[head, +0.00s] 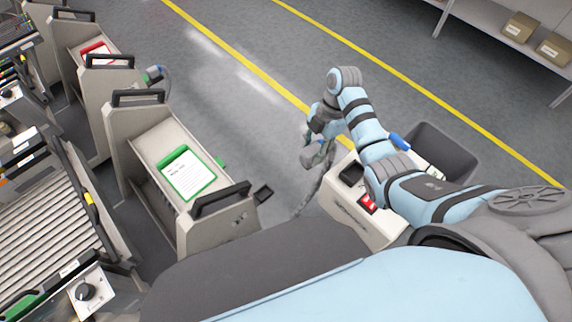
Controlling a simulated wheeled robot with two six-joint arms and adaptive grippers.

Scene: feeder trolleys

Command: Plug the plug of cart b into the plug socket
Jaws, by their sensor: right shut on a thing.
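My right gripper (313,158) hangs over the open floor, right of the near feeder trolley, and is shut on what looks like the plug. The plug is mostly hidden by the fingers. A grey cable (321,190) runs from there down towards the floor. The near trolley (157,151) carries a green-framed card; the trolley behind it (94,84) carries a red-framed card. I cannot read which is cart b. A blue-grey connector (153,75) with a cable sits on the far trolley's side. I cannot make out the plug socket for certain. My left gripper is not in view.
A dark block (263,193) sticks out beside the near trolley. A pale box with a red switch (367,203) and a grey bin (450,148) stand under my right arm. A roller conveyor (50,215) lies at left. Shelves with cartons (518,27) stand far right. The floor between is clear.

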